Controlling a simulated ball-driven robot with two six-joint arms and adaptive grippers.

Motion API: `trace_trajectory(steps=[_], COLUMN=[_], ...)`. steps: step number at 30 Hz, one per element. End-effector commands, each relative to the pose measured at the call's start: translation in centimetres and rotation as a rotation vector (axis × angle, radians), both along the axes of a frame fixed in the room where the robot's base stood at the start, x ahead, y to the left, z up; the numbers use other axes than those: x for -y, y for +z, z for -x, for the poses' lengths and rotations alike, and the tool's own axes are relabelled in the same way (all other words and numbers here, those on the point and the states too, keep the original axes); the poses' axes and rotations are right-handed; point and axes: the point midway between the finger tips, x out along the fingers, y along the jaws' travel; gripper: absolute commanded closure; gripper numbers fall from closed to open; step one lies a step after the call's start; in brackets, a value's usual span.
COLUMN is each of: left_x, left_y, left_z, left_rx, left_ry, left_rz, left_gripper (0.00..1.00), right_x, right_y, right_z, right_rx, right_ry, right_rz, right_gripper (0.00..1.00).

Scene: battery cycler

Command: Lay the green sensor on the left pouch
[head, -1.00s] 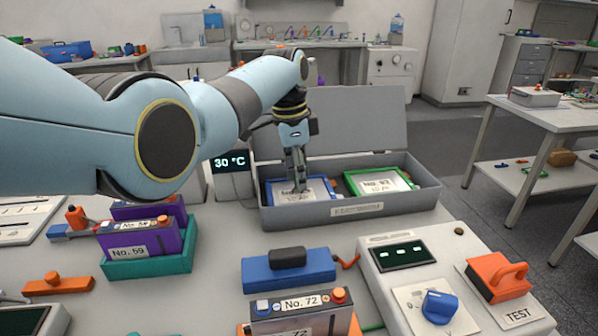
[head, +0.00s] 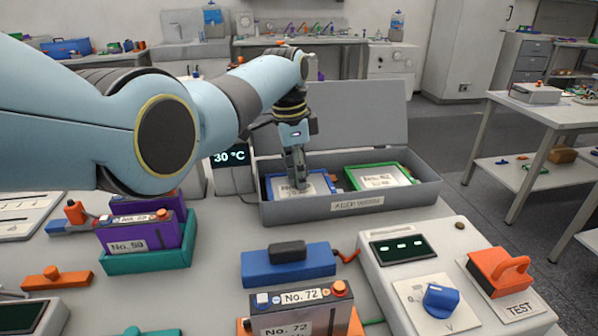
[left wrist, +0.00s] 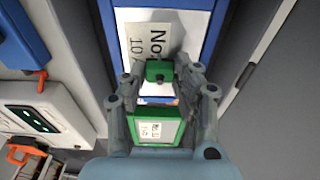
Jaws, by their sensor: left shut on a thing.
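The left pouch (head: 316,181) is a blue-framed panel with a white label, lying in the left half of an open grey case (head: 350,208). My left gripper (head: 300,186) points down over it. In the left wrist view the fingers are shut on the green sensor (left wrist: 160,72), a small green block. The pouch (left wrist: 190,30) shows behind it, its label partly hidden by the sensor and fingers. I cannot tell whether the sensor touches the pouch. In the head view the sensor is too hidden to make out. My right gripper is not in view.
A green-framed pouch (head: 377,177) lies in the case's right half. The case lid (head: 340,118) stands open behind. A blue block (head: 289,264), a No. 72 battery (head: 300,312) and a tester (head: 420,265) stand in front. A 30 °C display (head: 231,160) stands left of the case.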

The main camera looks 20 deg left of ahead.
Motion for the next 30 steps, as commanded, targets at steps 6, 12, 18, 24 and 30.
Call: trace_trajectory(steps=[6,12,18,24,30], left_x=[0.0,0.0,-0.1,-0.5,-1.0], left_y=[0.0,0.0,0.6,4.1,8.6], left_z=[0.0,0.0,-0.1,0.1,0.3], left_rx=[0.001,0.001,0.004,0.006,0.004], left_ry=[0.000,0.000,0.000,0.001,0.001], left_rz=[0.000,0.000,0.001,0.001,0.000], left_gripper=[0.50,0.44,0.44,0.44,0.44], right_x=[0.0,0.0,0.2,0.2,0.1], right_y=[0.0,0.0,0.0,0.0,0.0], right_z=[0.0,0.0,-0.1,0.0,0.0], right_rx=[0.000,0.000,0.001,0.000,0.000], right_ry=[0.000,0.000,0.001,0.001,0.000], right_rz=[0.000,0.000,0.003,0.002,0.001], right_gripper=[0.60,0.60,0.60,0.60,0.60])
